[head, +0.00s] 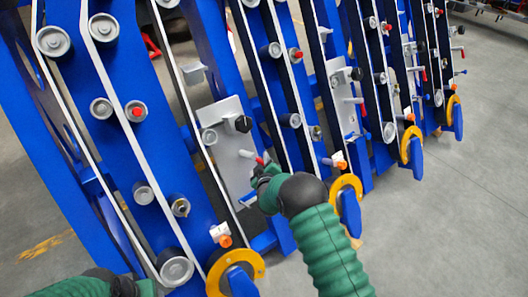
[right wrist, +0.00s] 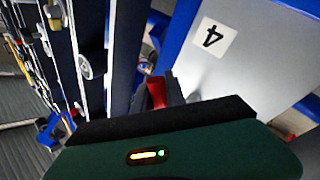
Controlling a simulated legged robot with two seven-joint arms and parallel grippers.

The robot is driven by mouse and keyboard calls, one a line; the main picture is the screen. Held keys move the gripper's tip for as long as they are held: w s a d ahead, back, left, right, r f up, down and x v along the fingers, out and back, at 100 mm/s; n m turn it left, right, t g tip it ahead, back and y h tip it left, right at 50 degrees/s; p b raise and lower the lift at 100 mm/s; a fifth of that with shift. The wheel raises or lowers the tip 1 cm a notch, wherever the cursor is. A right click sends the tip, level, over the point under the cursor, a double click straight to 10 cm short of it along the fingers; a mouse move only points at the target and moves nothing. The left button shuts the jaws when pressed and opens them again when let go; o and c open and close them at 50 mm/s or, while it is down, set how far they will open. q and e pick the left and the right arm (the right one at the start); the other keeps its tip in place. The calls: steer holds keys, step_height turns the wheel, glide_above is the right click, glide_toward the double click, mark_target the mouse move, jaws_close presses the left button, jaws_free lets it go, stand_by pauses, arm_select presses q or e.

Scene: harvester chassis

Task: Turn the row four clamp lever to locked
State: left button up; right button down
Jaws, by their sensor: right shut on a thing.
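The row four clamp lever has a red tip (head: 260,160) that shows just above my right gripper (head: 263,172) in the head view. The lever's red handle (right wrist: 157,92) also shows in the right wrist view, at the dark jaw edge. My right gripper is shut on the lever; its fingers hide most of it. The lever sits on a grey plate (head: 232,165), which carries a "4" label (right wrist: 214,37) in the right wrist view. My left gripper (head: 125,288) is at the bottom left edge, partly cut off, and its jaws cannot be made out.
Blue upright frames with grey rollers (head: 53,41) stand close together in rows. Yellow rings with blue handles (head: 350,213) stick out at the frames' lower ends. Grey floor (head: 455,200) is open at the right.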

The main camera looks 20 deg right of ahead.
steer(key=m+g+p, duration=0.1)
steer(key=m+p, duration=0.1)
steer(key=s+a+f+m+g+p, duration=0.1)
steer(key=m+p, duration=0.1)
steer(key=s+a+f+m+g+p, duration=0.1)
steer(key=m+g+p, duration=0.1)
steer(key=shift+s+a+m+h, duration=0.1)
steer(key=shift+a+m+h, duration=0.05)
steer(key=shift+m+h, duration=0.2)
steer(key=shift+f, duration=0.15)
steer(key=c, duration=1.4)
jaws_free()
steer(key=shift+o, duration=0.2)
steer(key=shift+r, duration=0.2)
